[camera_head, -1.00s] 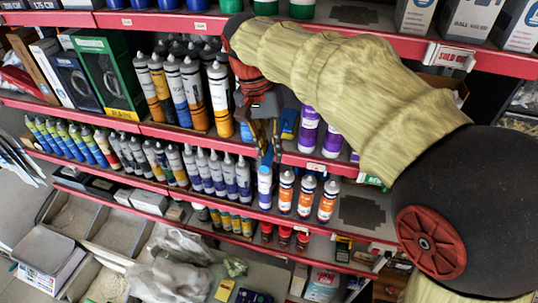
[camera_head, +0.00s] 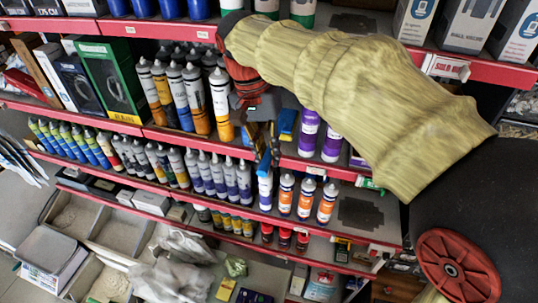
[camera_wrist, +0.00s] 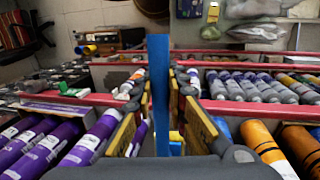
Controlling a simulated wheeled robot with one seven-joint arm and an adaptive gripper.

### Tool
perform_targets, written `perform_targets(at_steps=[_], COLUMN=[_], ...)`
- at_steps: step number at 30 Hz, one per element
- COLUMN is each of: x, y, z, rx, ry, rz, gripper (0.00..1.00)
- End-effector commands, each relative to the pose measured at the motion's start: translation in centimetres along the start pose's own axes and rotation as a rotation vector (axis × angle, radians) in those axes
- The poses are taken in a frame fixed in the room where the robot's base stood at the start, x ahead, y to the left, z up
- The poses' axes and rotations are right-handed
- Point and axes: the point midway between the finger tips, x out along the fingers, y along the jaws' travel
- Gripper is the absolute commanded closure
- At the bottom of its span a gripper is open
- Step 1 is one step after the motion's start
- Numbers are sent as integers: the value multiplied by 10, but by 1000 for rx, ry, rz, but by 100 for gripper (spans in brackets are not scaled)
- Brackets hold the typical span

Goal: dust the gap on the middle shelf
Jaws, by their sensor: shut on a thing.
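My gripper (camera_head: 264,152) reaches down in front of the shelf edge, between the yellow-and-grey tubes and the purple tubes. In the wrist view its two fingers (camera_wrist: 158,110) are shut on a flat, upright blue strip (camera_wrist: 159,70); what it belongs to is unclear. The middle shelf (camera_head: 178,138) has a gap behind my gripper, partly hidden by it, where a small blue-and-yellow item (camera_head: 287,124) shows. Purple tubes (camera_head: 308,133) stand right of the gap, yellow-and-grey tubes (camera_head: 220,103) left of it. Both rows also show in the wrist view.
On the shelf below, a blue-and-white tube (camera_head: 265,190) stands just under my fingertips, beside orange-and-white tubes (camera_head: 305,198). A dark patch (camera_head: 360,214) marks bare shelf to their right. Another dark patch (camera_head: 352,22) lies on the top shelf. Grey bins (camera_head: 115,225) sit lower left.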

Motion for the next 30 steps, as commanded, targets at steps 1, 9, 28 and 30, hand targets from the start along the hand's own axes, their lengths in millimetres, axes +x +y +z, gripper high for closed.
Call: perform_targets(at_steps=[1,9,28,30], x=[-7,-4,-3,-3], y=[1,1,1,1], z=[0,18,64,69], rx=[0,0,-1,-2], ry=[1,2,3,4], rz=[-1,-1,-2,-2], gripper=[100,100,100,100])
